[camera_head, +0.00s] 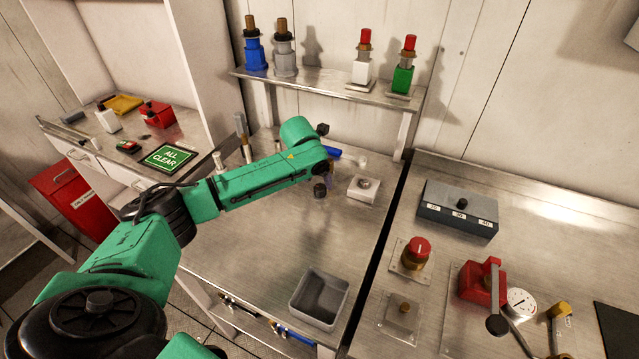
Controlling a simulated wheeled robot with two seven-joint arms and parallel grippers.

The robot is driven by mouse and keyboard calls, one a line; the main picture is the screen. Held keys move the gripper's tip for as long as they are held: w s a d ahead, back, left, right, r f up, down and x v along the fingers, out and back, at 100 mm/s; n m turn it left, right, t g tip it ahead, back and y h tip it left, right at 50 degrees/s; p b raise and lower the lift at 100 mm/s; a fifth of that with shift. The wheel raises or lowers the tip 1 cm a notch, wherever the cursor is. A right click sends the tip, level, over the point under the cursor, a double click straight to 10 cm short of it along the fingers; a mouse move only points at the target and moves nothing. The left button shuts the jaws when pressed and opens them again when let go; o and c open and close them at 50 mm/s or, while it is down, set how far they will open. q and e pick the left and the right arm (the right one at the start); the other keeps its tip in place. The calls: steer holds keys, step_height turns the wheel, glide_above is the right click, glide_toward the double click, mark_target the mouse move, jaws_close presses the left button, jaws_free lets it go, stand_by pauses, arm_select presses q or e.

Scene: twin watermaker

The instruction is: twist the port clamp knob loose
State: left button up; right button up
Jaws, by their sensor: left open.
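My left arm reaches in from the left over the middle bench. My left gripper (325,170) is at the arm's far end near the back of the bench; it is open, and its fingers are small and partly hidden by the wrist. A small pale block with a round grey top (364,185) sits just right of the gripper, apart from it. I cannot tell for certain which part is the port clamp knob. A dark round piece (320,190) shows just below the wrist. My right gripper is not in view.
A shelf (330,84) behind holds blue, grey, white and green fittings. An open grey bin (319,299) stands at the bench front. On the right bench are a red knob (418,248), a grey box (458,209) and a red lever unit (482,284). The middle bench's centre is clear.

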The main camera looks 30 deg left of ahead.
mark_target(320, 187)
arm_select(q)
steer(key=x, duration=0.4)
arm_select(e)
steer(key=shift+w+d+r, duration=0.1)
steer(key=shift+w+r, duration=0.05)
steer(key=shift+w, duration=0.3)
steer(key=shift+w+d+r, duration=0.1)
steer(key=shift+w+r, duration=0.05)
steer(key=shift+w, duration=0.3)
arm_select(q)
steer(key=shift+c, duration=0.3)
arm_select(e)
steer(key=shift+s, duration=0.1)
arm_select(q)
jaws_close()
